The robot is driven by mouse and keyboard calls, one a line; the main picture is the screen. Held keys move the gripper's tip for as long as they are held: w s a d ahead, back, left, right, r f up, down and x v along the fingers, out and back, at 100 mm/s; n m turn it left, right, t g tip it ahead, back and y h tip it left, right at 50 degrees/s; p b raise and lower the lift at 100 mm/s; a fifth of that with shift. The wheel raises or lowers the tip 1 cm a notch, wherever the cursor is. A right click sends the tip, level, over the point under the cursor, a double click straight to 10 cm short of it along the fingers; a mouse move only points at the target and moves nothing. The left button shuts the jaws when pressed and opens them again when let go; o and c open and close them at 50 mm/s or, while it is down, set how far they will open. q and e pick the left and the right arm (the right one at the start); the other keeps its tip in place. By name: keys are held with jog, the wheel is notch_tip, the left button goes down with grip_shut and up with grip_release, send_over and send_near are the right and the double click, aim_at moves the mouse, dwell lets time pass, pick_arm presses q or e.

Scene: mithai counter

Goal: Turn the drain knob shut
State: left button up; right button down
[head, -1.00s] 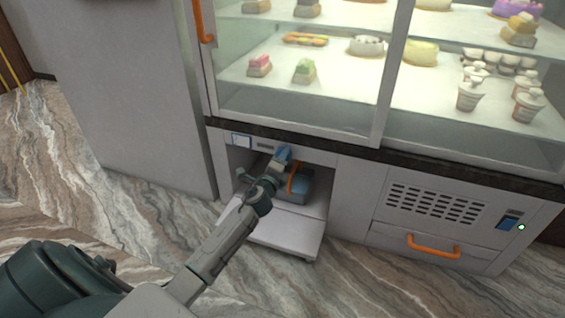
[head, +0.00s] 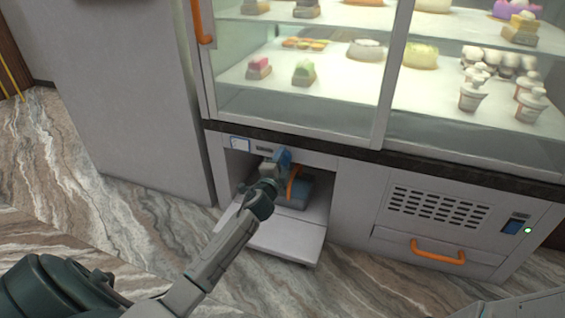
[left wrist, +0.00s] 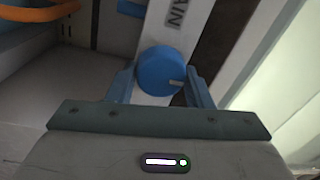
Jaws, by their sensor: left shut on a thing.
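The drain knob is a round blue knob (left wrist: 165,72) with a pale pointer mark, below the letters "AIN" on a grey label, in the left wrist view. My left gripper (left wrist: 162,88) has one blue finger on each side of the knob and is shut on it. The pointer mark points to the right in that view. In the head view my left gripper (head: 281,160) is at the top edge of the open lower compartment and hides most of the knob.
The open compartment (head: 293,231) holds a blue-grey box (head: 297,192) with an orange handle. A glass display case with sweets stands above. Marbled floor is clear in front.

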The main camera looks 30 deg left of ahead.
dwell(0.3)
pick_arm(q)
jog(key=o, duration=1)
jog(key=p+v, duration=0.1)
jog(key=v, duration=0.9)
jog(key=shift+s, duration=0.4)
